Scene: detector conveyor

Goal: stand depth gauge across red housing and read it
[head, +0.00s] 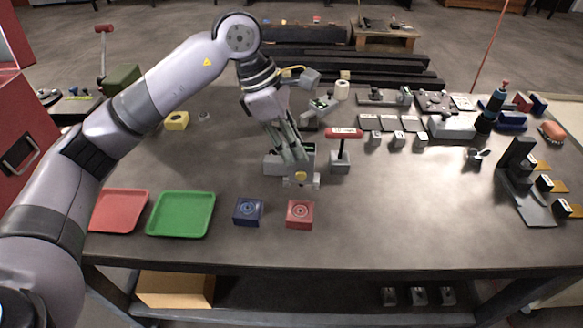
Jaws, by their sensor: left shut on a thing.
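The red housing (300,214) is a square block with a round recess on top, near the table's front edge. My left gripper (297,168) points down just behind it in the picture and is shut on the depth gauge (309,149). The gauge shows a small dark-green display beside the fingers. A pale crosspiece with a yellowish round spot shows below the fingers, at the far edge of the housing. I cannot tell whether it touches the housing. The fingers hide part of the gauge. My right gripper is not in view.
A blue housing (248,211) sits left of the red one, then a green tray (181,214) and a red tray (119,210). The front right of the table is mostly clear.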

